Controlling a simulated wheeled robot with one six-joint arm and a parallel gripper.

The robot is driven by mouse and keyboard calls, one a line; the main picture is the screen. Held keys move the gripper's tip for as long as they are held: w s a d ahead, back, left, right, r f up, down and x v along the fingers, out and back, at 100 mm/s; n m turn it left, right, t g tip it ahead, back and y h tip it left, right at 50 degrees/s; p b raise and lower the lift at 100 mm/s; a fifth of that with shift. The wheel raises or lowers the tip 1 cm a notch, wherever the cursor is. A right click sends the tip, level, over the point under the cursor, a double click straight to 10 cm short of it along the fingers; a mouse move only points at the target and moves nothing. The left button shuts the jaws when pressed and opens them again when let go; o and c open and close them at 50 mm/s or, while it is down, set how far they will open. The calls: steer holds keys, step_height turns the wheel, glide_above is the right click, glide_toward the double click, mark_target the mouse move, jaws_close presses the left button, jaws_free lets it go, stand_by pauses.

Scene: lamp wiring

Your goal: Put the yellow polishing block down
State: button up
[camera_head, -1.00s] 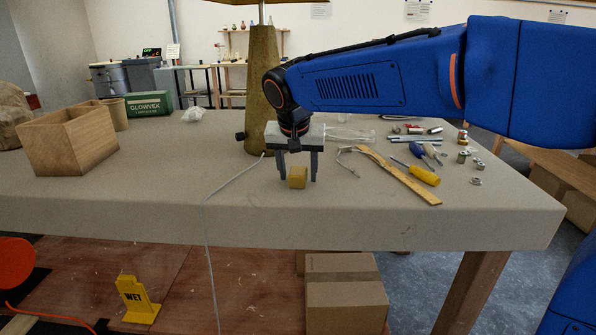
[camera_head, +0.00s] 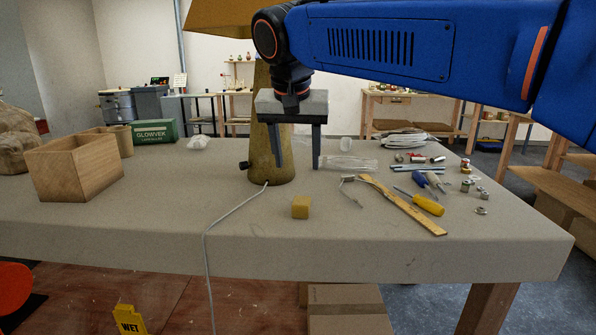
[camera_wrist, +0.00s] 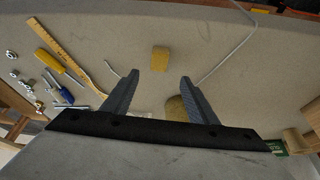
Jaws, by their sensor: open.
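The yellow polishing block (camera_head: 301,207) is a small cube resting on the grey table top, in front of the lamp's base. It also shows in the wrist view (camera_wrist: 160,59), beyond my fingertips and apart from them. My gripper (camera_head: 298,168) is open and empty, raised above and behind the block. In the wrist view its two fingers (camera_wrist: 157,83) stand wide apart with nothing between them.
The lamp (camera_head: 272,150) stands just behind my gripper, its grey cable (camera_head: 232,212) running over the front edge. A wooden ruler (camera_head: 402,204), a yellow screwdriver (camera_head: 428,205) and small parts lie to the right. An open wooden box (camera_head: 75,170) stands left.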

steer(key=shift+s+r, duration=0.25)
steer(key=shift+r, duration=0.25)
steer(key=s+d+f, duration=0.3)
steer(key=d+f, duration=0.1)
steer(key=d, duration=0.3)
steer(key=s+d+f+n, duration=0.1)
steer(key=s+d+f, duration=0.25)
steer(key=d, duration=0.35)
steer(key=s+d+f, duration=0.3)
steer(key=d+f, duration=0.1)
steer(key=d, duration=0.3)
steer(key=s+d+f, duration=0.4)
steer(key=s+f, duration=0.2)
steer(key=f, duration=0.2)
steer(key=s+d+f, duration=0.5)
steer(key=s+f, duration=0.2)
steer(key=f, duration=0.2)
steer(key=shift+s+d+y, duration=0.2)
steer(key=shift+d+y, duration=0.1)
